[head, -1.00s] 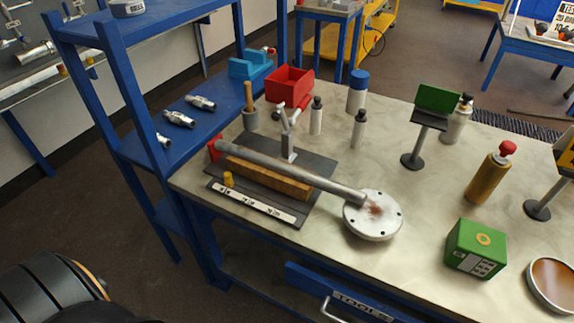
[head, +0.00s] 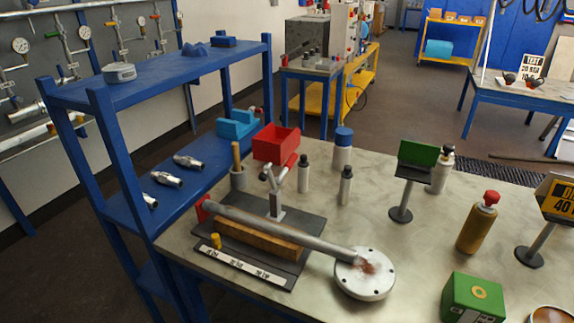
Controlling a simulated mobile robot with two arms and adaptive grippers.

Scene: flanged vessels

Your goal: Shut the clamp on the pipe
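A grey pipe (head: 292,232) with a round bolted flange (head: 364,274) at its near right end lies along a wooden block (head: 258,238) on a dark base plate (head: 300,262). A metal toggle clamp (head: 276,197) with a red-tipped handle (head: 291,160) stands on the plate just behind the pipe. Its handle and arm point upward, so it looks open. Neither of my grippers shows in the head view.
A blue shelf (head: 170,80) with metal fittings stands left of the bench (head: 420,250). Behind the clamp are a red bin (head: 275,142) and several bottles. A green sign (head: 416,155), a yellow bottle (head: 478,222) and a green box (head: 473,299) stand to the right.

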